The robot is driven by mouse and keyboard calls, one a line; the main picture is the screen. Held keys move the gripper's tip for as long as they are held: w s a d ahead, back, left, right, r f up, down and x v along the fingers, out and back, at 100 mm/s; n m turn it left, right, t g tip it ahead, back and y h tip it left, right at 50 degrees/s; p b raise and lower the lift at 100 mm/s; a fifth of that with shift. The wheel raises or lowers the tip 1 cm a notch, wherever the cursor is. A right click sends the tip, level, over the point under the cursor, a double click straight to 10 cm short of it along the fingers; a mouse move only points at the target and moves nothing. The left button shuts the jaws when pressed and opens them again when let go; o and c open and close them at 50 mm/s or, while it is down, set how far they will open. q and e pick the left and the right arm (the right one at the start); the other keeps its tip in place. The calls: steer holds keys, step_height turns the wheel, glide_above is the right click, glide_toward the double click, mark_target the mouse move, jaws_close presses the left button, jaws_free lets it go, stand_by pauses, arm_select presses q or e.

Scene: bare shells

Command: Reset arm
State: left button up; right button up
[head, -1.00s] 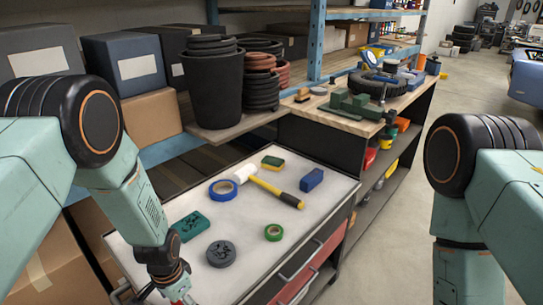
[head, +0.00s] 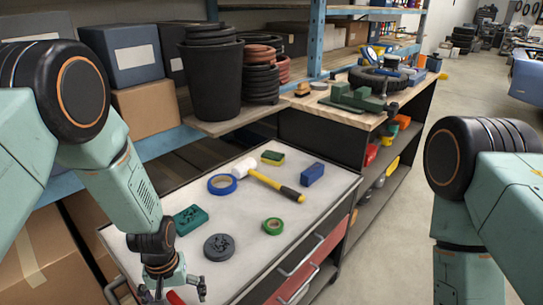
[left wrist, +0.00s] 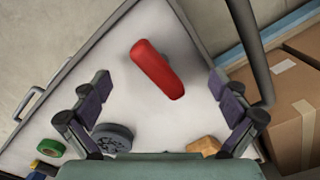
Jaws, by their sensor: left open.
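My left gripper (head: 173,291) is above the near left end of the white cart top (head: 312,212). In the left wrist view my left gripper (left wrist: 158,85) has its fingers spread wide with nothing between them. A red rounded object (left wrist: 156,69) lies on the cart top below and beyond the fingers, apart from them; in the head view only a bit of it (head: 175,297) shows at the bottom edge. My right arm (head: 458,215) hangs at the right, and its gripper is out of the picture.
The cart top holds a grey roll (head: 219,247), teal block (head: 190,219), green tape (head: 272,226), blue tape (head: 222,184), mallet (head: 278,186), sponge (head: 272,158) and blue block (head: 312,174). An orange-tan block (left wrist: 203,146) is near the gripper.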

arm_select(q)
steer(key=n+b, duration=0.2)
steer(key=n, duration=0.1)
steer(key=shift+f, duration=0.15)
steer(key=n+b, duration=0.2)
steer(key=n, duration=0.1)
steer(key=shift+n+b, duration=0.3)
steer(key=shift+b, duration=0.1)
steer(key=shift+n, duration=0.3)
steer(key=shift+r, duration=0.25)
